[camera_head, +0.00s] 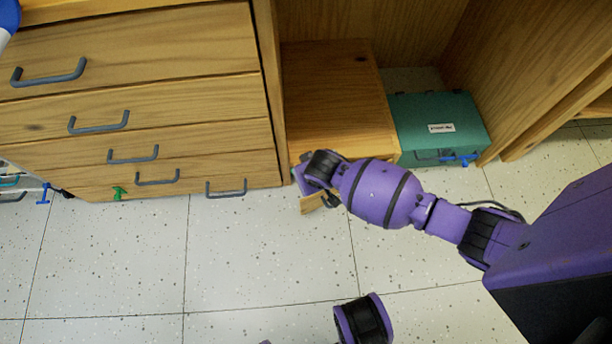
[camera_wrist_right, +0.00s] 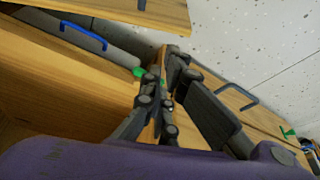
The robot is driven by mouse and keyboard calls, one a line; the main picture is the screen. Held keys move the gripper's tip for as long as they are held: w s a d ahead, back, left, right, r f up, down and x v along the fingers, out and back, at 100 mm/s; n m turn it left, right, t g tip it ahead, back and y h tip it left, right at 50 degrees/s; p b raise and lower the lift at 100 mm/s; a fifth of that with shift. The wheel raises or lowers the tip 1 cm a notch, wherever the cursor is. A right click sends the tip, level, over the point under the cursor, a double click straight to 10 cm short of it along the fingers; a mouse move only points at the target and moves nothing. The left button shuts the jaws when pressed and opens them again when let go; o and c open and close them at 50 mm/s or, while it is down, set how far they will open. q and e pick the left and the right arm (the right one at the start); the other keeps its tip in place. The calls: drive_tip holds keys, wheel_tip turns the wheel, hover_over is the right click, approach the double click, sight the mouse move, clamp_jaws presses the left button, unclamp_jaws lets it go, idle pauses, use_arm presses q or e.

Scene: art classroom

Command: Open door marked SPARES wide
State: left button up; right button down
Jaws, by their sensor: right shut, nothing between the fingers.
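My right gripper (camera_head: 325,200) is low at the front left corner of a wooden box-like unit (camera_head: 335,90) in the open bay. A small wooden panel (camera_head: 310,204) juts out beside it, probably a door seen nearly edge-on. The right wrist view shows the fingers (camera_wrist_right: 168,98) close together, with a narrow wooden edge (camera_wrist_right: 160,58) just beyond them. They hold nothing; whether they touch that edge is unclear. I cannot read a SPARES marking anywhere. The wrist and gripper hide part of the unit's front.
A green case (camera_head: 440,115) with a small label stands right of the unit. A wooden drawer cabinet (camera_head: 150,55) with grey handles stands at left. A wooden side panel (camera_head: 525,70) bounds the right. The speckled tile floor (camera_head: 260,255) in front is largely clear.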

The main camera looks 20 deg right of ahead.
drive_tip(key=b+x, duration=0.3)
drive_tip(key=x, duration=0.3)
drive_tip(key=shift+f, duration=0.2)
